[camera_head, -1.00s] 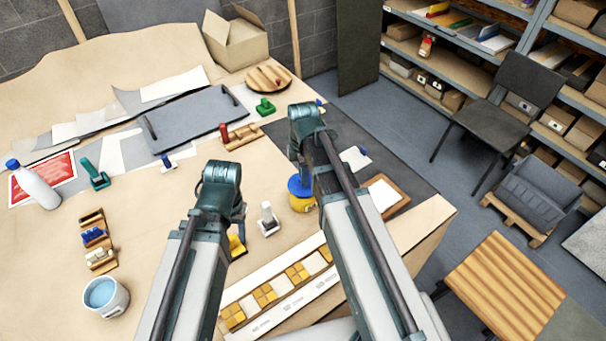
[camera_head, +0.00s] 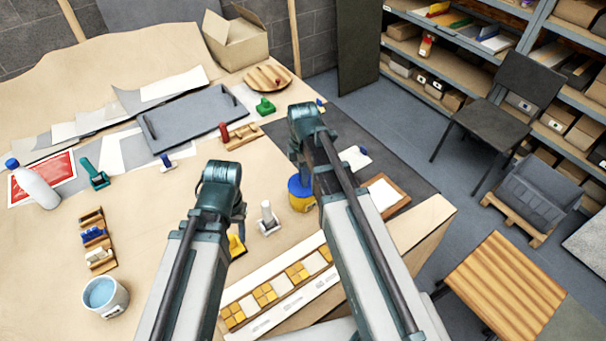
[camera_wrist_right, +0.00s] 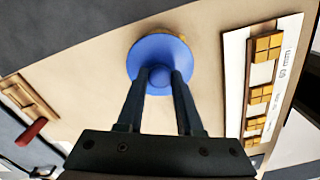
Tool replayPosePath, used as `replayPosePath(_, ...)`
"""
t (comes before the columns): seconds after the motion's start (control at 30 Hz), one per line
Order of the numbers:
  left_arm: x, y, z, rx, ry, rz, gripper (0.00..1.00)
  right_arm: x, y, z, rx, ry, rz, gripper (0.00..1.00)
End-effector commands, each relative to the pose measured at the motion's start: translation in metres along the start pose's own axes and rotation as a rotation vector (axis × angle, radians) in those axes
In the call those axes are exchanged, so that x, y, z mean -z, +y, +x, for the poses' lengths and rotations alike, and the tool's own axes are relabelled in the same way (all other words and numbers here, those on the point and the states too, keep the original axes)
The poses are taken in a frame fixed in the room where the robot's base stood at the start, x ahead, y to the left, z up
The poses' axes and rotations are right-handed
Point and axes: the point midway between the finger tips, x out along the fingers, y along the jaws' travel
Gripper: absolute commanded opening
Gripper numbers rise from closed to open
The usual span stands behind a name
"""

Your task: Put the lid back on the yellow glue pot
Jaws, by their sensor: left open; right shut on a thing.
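The yellow glue pot (camera_head: 302,204) stands on the workbench, partly hidden by my right arm in the head view. The blue lid (camera_head: 297,186) is over its top; whether it rests on the rim or hovers just above is not clear. In the right wrist view, my right gripper (camera_wrist_right: 161,77) is shut on the knob of the round blue lid (camera_wrist_right: 147,52). Only a thin yellow edge of the pot (camera_wrist_right: 181,37) shows behind the lid. My left gripper (camera_head: 239,213) is open, left of the pot, and mostly hidden behind its own wrist.
A white-and-grey upright tool (camera_head: 267,218) stands between my grippers. A strip of yellow and white mosaic tiles (camera_head: 277,290) lies along the front edge. A clipboard (camera_head: 384,193) lies right of the pot. A bucket of blue liquid (camera_head: 105,297) stands at the left front.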

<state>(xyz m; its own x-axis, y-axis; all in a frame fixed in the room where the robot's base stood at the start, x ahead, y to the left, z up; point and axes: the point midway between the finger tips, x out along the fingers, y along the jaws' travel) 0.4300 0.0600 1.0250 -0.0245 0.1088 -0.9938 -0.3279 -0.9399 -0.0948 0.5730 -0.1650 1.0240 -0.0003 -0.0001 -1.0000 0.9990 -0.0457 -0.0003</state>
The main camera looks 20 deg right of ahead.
Motion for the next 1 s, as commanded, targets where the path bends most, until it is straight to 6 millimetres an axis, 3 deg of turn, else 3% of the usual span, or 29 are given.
replayPosePath(0.77,0.0000,0.0001,0.0007,0.000,0.000,0.000,0.50,0.0000,0.0001,0.0007,0.000,0.000,0.000,0.00)
replayPosePath(0.8,0.0000,0.0001,0.0007,0.000,0.000,0.000,0.50,0.0000,0.0001,0.0007,0.000,0.000,0.000,0.41)
replayPosePath(0.97,0.0000,0.0001,0.0007,0.000,0.000,0.000,0.50,0.0000,0.0001,0.0007,0.000,0.000,0.000,0.69)
replayPosePath(1.0,0.0000,0.0001,0.0007,0.000,0.000,0.000,0.50,0.0000,0.0001,0.0007,0.000,0.000,0.000,0.70)
